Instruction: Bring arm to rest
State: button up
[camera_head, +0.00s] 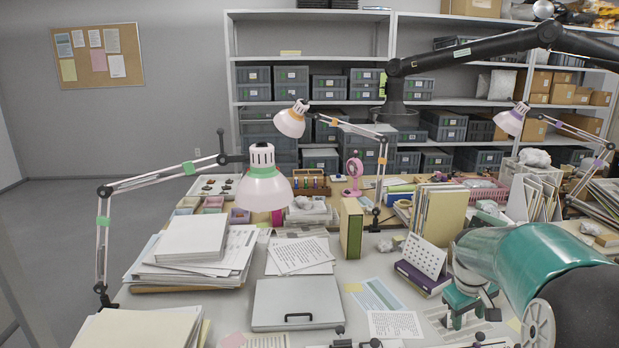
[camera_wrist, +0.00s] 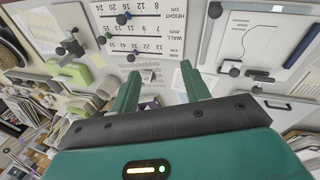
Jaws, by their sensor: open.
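My arm, green and black, reaches in from the right edge in the head view. My gripper (camera_head: 466,308) is low over the front right of the cluttered table (camera_head: 140,300), partly covered by the arm. In the wrist view my gripper (camera_wrist: 160,88) shows two green fingers spread apart with nothing between them. Past the fingertips lies a white printed chart (camera_wrist: 140,32) with number rows and black knobs on it. I cannot tell how far the fingers are above the surface.
A grey case (camera_head: 297,303) with a black handle lies at the front middle. Desk lamps, one with a pink shade (camera_head: 264,190), rise over the table. Open floor (camera_head: 50,230) lies left.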

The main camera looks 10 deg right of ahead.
jog(key=s+a+r+t, duration=0.15)
jog(key=a+r, duration=0.25)
jog(key=a, duration=0.4)
jog(key=s+a+r+t, duration=0.1)
jog(key=s+a+r, duration=0.25)
jog(key=a, duration=0.55)
jog(key=s+a+r+m+t+y, duration=0.1)
jog(key=s+a+t+y, duration=0.1)
jog(key=s+a, duration=0.9)
jog(key=shift+s+a+y, duration=0.15)
jog(key=shift+a+y, duration=0.35)
jog(key=shift+a, duration=0.5)
jog(key=shift+d, duration=0.15)
